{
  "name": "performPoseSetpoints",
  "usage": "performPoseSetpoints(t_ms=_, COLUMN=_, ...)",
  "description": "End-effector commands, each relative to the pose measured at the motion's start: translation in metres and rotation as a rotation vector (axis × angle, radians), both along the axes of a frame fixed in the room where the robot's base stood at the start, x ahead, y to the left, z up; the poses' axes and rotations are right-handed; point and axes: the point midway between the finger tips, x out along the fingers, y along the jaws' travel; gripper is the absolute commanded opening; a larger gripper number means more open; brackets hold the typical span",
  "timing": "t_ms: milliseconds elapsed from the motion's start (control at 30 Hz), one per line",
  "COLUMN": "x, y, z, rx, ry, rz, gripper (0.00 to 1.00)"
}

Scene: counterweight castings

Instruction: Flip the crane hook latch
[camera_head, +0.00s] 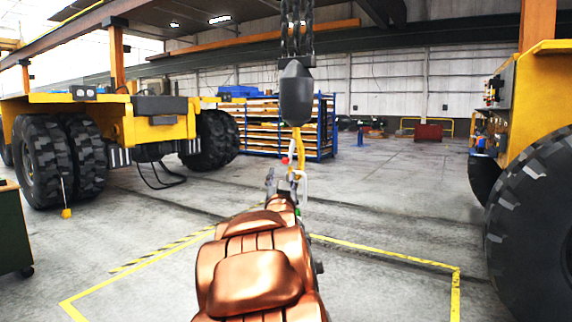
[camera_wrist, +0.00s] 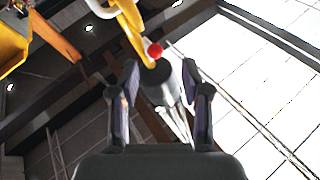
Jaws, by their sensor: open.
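The crane hook (camera_head: 300,154) is yellow and hangs below a dark hook block (camera_head: 296,92) on chains. A red ball (camera_head: 286,160) sits beside the hook's shank, apparently the latch's knob. A pale curved piece shows by the hook's lower part; I cannot tell whether it is the latch. In the wrist view, the hook (camera_wrist: 131,28) and red ball (camera_wrist: 155,50) are just beyond my gripper (camera_wrist: 160,78). My gripper is open and empty, its fingers apart below the ball. It also shows small in the head view (camera_head: 284,178), partly hidden by my arm.
Yellow vehicles with large black tyres stand at left (camera_head: 60,160) and right (camera_head: 535,225). A blue rack (camera_head: 325,128) stands behind the hook. Yellow lines (camera_head: 385,253) mark the floor around my arm. The floor right of the hook is clear.

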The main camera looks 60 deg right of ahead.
Motion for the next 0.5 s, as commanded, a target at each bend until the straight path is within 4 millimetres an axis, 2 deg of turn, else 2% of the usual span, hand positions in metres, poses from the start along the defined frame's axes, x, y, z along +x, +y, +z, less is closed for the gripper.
performPoseSetpoints(t_ms=167, x=-0.006, y=-0.007, z=0.007, rx=-0.029, ry=-0.022, rz=-0.014, gripper=0.47)
performPoseSetpoints(t_ms=500, x=0.007, y=-0.027, z=0.017, rx=-0.026, ry=-0.019, rz=-0.012, gripper=0.47)
